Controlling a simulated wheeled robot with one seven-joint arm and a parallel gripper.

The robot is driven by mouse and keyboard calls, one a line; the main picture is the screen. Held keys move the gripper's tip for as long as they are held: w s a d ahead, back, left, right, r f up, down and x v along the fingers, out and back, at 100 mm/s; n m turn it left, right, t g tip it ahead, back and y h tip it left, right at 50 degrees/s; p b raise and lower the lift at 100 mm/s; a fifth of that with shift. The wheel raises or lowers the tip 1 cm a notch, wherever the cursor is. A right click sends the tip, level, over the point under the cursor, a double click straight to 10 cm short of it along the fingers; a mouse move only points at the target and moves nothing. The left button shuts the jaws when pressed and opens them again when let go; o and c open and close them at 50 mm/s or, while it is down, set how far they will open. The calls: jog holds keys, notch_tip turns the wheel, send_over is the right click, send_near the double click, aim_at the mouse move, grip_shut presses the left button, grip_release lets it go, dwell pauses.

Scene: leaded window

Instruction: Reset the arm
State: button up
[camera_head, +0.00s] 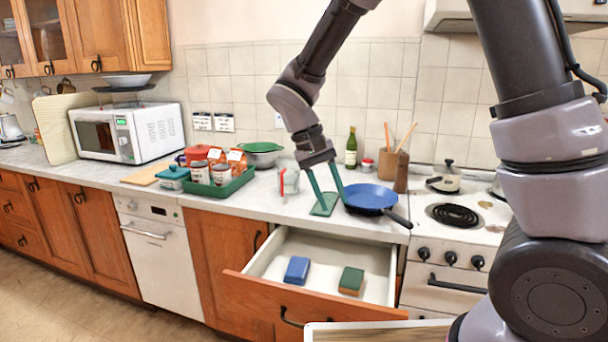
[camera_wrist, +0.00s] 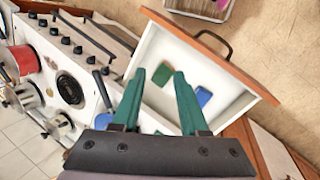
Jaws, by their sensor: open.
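My gripper (camera_head: 335,196) hangs from my arm over the counter edge, above and behind the open drawer, beside the blue pan. Its two green fingers are spread apart with nothing between them. In the wrist view my gripper (camera_wrist: 159,74) points toward the drawer, open and empty. My arm reaches down from the top of the head view, bent at the wrist. Whether a fingertip touches the counter cannot be told.
The drawer (camera_head: 268,262) is pulled out, holding a blue block (camera_head: 297,270) and a green-topped block (camera_head: 351,281). The blue frying pan (camera_head: 370,197) is close right of my gripper. A green tray (camera_head: 222,186) stands left; the stove (camera_head: 462,218) is right.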

jog(key=s+d+r+m+t+y, duration=0.2)
jog(key=s+d+r+t+y, duration=0.1)
jog(key=d+r, duration=0.6)
jog(key=s+d+r+m+t+y, duration=0.3)
jog(key=s+d+r+t, duration=0.2)
jog(key=d+r, duration=0.5)
jog(key=shift+r, duration=0.25)
